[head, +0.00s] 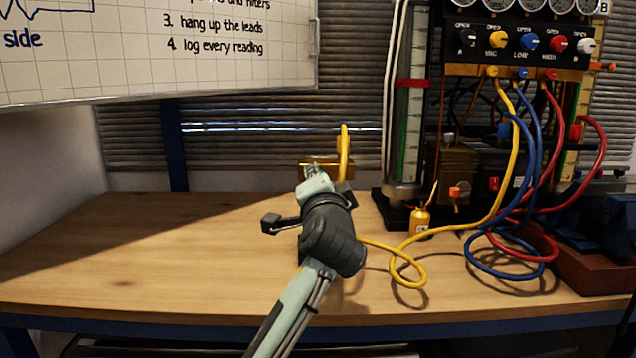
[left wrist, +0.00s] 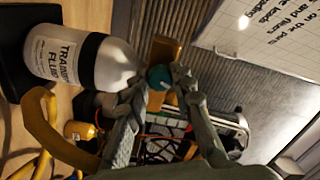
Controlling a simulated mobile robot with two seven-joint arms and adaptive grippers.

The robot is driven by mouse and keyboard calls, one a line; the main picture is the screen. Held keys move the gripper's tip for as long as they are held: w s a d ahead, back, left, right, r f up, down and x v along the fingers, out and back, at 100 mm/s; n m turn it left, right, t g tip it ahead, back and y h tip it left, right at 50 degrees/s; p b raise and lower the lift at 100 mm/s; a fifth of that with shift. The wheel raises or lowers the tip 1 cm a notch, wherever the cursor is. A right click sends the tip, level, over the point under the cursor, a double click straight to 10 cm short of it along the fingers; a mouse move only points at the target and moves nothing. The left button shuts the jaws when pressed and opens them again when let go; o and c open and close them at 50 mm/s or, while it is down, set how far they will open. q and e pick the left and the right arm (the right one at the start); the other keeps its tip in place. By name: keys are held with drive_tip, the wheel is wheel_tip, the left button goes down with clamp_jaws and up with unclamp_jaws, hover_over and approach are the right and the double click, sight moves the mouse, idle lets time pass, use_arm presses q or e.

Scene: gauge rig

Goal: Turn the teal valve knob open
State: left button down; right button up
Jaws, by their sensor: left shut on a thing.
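The teal valve knob (left wrist: 160,77) shows in the left wrist view, between the tips of my left gripper's fingers (left wrist: 161,84). It sits by a brass-coloured block (left wrist: 164,49). The fingers are closed on the knob from both sides. In the head view my left gripper (head: 318,178) reaches over the bench to a brass block (head: 312,167) at the back, and the knob is hidden behind the gripper there.
A yellow hose (head: 408,268) loops across the bench right of my arm. The gauge rig (head: 520,45) stands at the right. The bench (head: 130,245) is clear at the left.

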use_arm(q)
drive_tip(key=n, duration=0.3)
drive_tip(key=shift+f+n, duration=0.1)
drive_tip(key=shift+n, duration=0.2)
use_arm(e)
drive_tip(key=shift+s+d+r, duration=0.15)
drive_tip(key=shift+d+r, duration=0.05)
drive_tip(key=shift+r, duration=0.55)
use_arm(q)
drive_tip(key=c, duration=1.3)
unclamp_jaws()
drive_tip(key=s, duration=0.7)
drive_tip(key=shift+s+d, duration=0.25)
drive_tip(key=shift+s, duration=0.05)
